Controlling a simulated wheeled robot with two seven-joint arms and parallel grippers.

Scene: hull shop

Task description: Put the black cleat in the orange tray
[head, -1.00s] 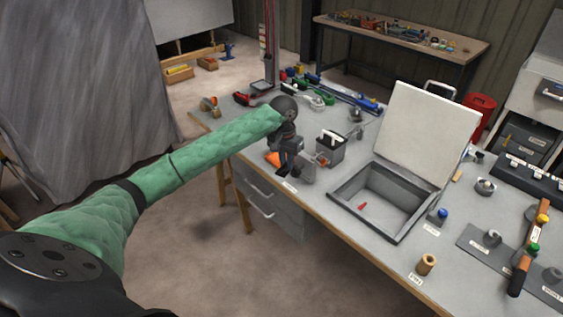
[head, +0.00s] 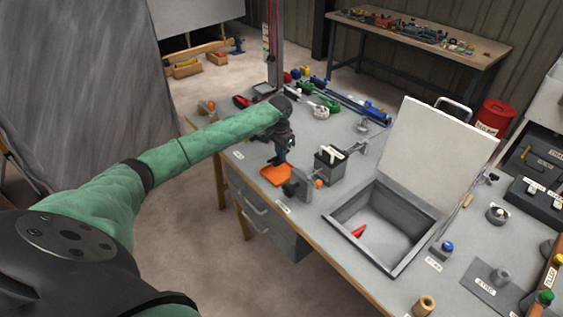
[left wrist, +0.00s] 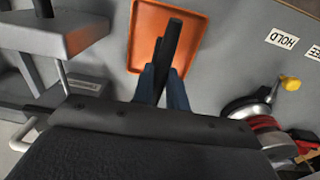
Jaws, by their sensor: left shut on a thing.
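The orange tray (head: 275,175) lies flat on the workbench near its front left edge; it also shows at the top of the left wrist view (left wrist: 145,22). My left gripper (head: 279,160) is above the tray. In the left wrist view its blue-grey fingers (left wrist: 163,88) are shut on the black cleat (left wrist: 170,45), a dark narrow bar sticking out past the fingertips over the tray. I cannot tell whether the cleat touches the tray. In the head view the cleat is too small to make out. My right gripper is not in view.
A grey clamp-like block (head: 298,187) stands right of the tray. A dark caddy (head: 330,162) is behind it. An open grey box (head: 385,225) with a raised white lid (head: 440,142) holds a red piece (head: 359,231). Tools line the back of the bench.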

